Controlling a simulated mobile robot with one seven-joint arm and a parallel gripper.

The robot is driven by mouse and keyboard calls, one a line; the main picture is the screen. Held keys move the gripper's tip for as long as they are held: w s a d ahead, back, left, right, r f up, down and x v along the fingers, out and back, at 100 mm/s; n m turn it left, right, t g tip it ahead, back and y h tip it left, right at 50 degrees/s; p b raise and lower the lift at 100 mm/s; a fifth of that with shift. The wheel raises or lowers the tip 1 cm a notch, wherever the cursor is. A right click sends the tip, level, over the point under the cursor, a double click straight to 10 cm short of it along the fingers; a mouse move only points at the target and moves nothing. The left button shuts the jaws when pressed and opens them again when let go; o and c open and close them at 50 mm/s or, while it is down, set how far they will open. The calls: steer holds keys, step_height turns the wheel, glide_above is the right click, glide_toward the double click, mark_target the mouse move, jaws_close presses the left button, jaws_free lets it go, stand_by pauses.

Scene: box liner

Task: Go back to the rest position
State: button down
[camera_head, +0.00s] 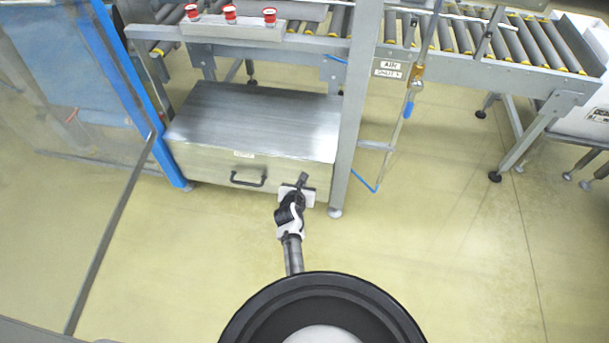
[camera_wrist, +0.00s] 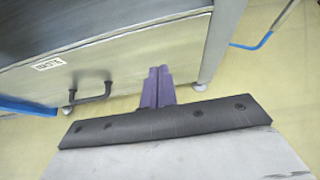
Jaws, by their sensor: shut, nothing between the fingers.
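My gripper (camera_head: 303,181) is at the end of my arm, in front of the right part of a grey metal cabinet (camera_head: 262,115) in the head view. In the wrist view, the fingers of my gripper (camera_wrist: 158,74) are together with nothing between them. The cabinet has a dark handle (camera_head: 248,179) on its front, left of my gripper. The handle (camera_wrist: 90,94) also shows in the wrist view, left of the fingers and apart from them. I cannot tell whether the fingers touch the cabinet front.
A grey upright post (camera_head: 355,110) stands just right of the cabinet. A roller conveyor (camera_head: 490,45) runs across the back, with red buttons (camera_head: 230,14) on a panel at left. A clear panel with a blue frame (camera_head: 130,85) is at left. The floor (camera_head: 450,260) at front right is clear.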

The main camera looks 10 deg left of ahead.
steer(key=v, duration=0.5)
